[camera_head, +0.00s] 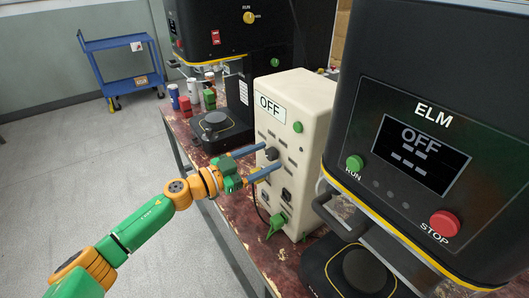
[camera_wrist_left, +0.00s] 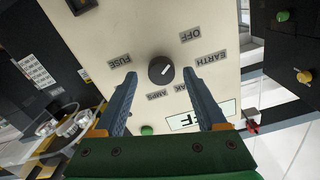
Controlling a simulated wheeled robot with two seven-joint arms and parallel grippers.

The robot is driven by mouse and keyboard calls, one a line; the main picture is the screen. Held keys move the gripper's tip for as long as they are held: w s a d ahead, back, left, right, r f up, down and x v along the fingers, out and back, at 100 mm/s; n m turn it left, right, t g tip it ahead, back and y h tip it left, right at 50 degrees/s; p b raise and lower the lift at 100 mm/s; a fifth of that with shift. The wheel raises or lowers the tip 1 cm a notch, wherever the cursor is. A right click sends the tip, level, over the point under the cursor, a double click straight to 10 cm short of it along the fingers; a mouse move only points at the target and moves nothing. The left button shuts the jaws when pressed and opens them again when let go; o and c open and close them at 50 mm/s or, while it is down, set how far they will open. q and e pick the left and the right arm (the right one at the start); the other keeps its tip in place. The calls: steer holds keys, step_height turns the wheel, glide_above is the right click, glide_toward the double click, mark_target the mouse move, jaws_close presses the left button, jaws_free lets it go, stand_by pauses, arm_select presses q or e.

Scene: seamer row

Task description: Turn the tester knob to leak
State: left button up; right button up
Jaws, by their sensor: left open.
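The tester is a cream upright box (camera_head: 291,92) whose display reads OFF. Its dark round knob (camera_head: 271,153) is on the front face and also shows in the left wrist view (camera_wrist_left: 161,70). Labels FUSE, OFF, EARTH and AMPS surround it, plus one ending in "AK", partly hidden by a finger. The knob's white mark points up and right in the wrist view, on the OFF and EARTH side. My left gripper (camera_head: 271,157) is open, its blue fingers pointing at the panel, one on each side of the knob. I see no clear contact. My right gripper is not in view.
A black ELM machine (camera_head: 423,118) with RUN and STOP buttons stands close on the right. Another dark machine (camera_head: 237,27) stands behind. A green clip-like piece (camera_head: 276,224) is low on the tester. Several cans stand on the worn table. Open floor (camera_head: 70,165) lies left.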

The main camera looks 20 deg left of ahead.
arm_select(q)
steer(key=shift+w+f, duration=0.2)
steer(key=shift+w, duration=0.15)
steer(key=shift+s+r, duration=0.1)
steer(key=shift+s, duration=0.1)
steer(key=shift+c, duration=1.4)
jaws_close()
